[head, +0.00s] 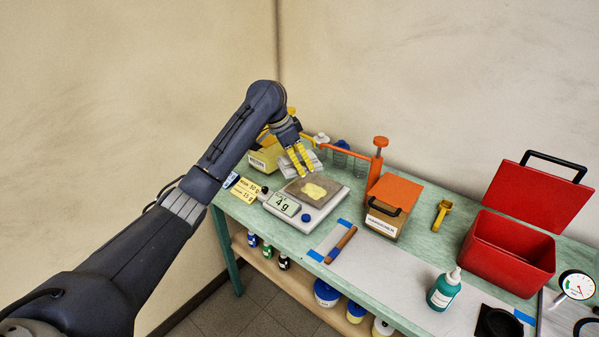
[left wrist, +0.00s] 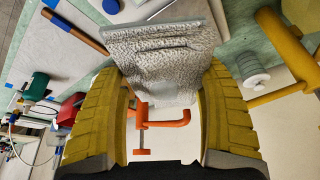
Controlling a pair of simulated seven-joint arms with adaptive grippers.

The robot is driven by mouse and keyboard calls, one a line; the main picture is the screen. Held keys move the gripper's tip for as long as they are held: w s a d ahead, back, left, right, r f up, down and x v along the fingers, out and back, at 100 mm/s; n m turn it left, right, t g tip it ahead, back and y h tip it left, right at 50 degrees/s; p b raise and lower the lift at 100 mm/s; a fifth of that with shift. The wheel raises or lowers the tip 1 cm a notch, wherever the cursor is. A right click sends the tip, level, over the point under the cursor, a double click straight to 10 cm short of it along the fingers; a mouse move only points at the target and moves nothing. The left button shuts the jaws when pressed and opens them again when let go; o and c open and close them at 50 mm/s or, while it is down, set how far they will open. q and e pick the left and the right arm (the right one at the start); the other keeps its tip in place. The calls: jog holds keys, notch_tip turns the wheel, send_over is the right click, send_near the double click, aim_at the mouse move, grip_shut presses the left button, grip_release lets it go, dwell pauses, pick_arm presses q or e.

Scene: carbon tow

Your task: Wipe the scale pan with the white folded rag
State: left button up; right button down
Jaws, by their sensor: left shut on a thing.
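The scale (head: 306,203) stands on the green bench, its display reading 4 g. Its square pan (head: 296,189) carries a pale yellow smear (head: 313,191) near the middle. My left gripper (head: 300,162) is shut on the white folded rag (head: 285,166), at the back left edge of the pan. Whether the rag touches the pan cannot be told. In the left wrist view the rag (left wrist: 160,50), grey-white and textured, sits between the yellow fingers of the left gripper (left wrist: 163,78). My right gripper is not in view.
An orange clamp (head: 377,160) and an orange-lidded box (head: 393,203) stand right of the scale. A yellow bin (head: 263,160) is behind it. A brown stick (head: 341,244) lies in front. A red toolbox (head: 508,250) and green bottle (head: 443,290) are farther right.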

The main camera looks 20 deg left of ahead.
pick_arm(q)
jog(key=shift+r, duration=0.4)
jog(key=shift+w+d, duration=0.1)
jog(key=shift+d, duration=0.3)
send_over(314, 189)
jog(key=s+a, duration=0.1)
notch_tip(314, 189, down, 9)
jog(key=shift+a+r, duration=0.15)
jog(key=shift+w, duration=0.2)
jog(key=shift+f, duration=2.35)
jog(key=shift+f, duration=0.6)
jog(key=shift+d, duration=0.25)
